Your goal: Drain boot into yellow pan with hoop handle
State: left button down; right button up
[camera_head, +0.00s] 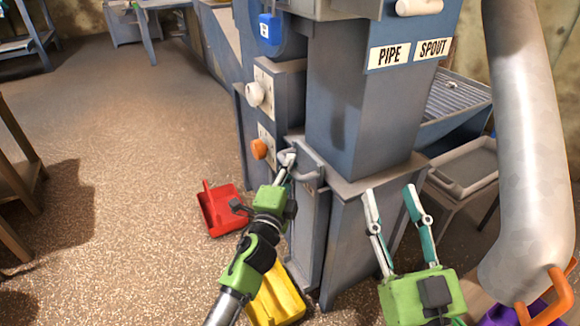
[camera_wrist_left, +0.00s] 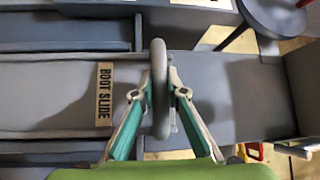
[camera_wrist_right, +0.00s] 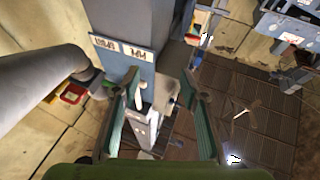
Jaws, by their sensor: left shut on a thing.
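My left gripper (camera_head: 287,160) is shut on the grey loop handle (camera_wrist_left: 160,90) of the slide plate labelled BOOT SLIDE (camera_wrist_left: 104,92), low on the blue-grey elevator casing (camera_head: 350,120). In the left wrist view the handle stands between the two fingers. The yellow pan (camera_head: 278,300) is on the floor below, close to the casing's foot and partly hidden by my left arm. Its handle cannot be made out. My right gripper (camera_head: 392,190) is open and empty, in front of the casing's lower right part; its spread fingers also show in the right wrist view (camera_wrist_right: 160,85).
A red pan (camera_head: 218,210) lies on the floor left of the casing. A white knob (camera_head: 255,94) and an orange knob (camera_head: 260,149) stick out from its side. A thick grey pipe (camera_head: 525,130) and a purple object (camera_head: 497,316) are at right.

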pick_arm(q)
notch_tip(320, 180, up, 3)
jog(key=shift+r+p, duration=0.1)
jog(key=shift+p, duration=0.65)
jog(key=shift+r+p, duration=0.55)
jog(key=shift+r, duration=0.05)
pick_arm(e)
notch_tip(320, 180, down, 13)
jog(key=d+g+h, duration=0.2)
jog(key=g+h, duration=0.1)
jog(key=g, duration=0.4)
pick_arm(q)
jog(key=shift+r+p, duration=0.75)
jog(key=shift+r, duration=0.05)
jog(key=shift+r+p, duration=0.55)
pick_arm(e)
jog(key=s+d+f+g+h, duration=0.1)
jog(key=s+d+f+g, duration=0.3)
jog(key=s+f+g, duration=0.3)
notch_tip(320, 180, down, 5)
jog(key=s, duration=0.2)
jog(key=shift+s+m+g+h, duration=0.3)
jog(key=shift+s+h, duration=0.1)
pick_arm(q)
jog(key=c, duration=2)
grip_release()
jog(key=shift+f, duration=0.15)
jog(key=shift+f, duration=0.1)
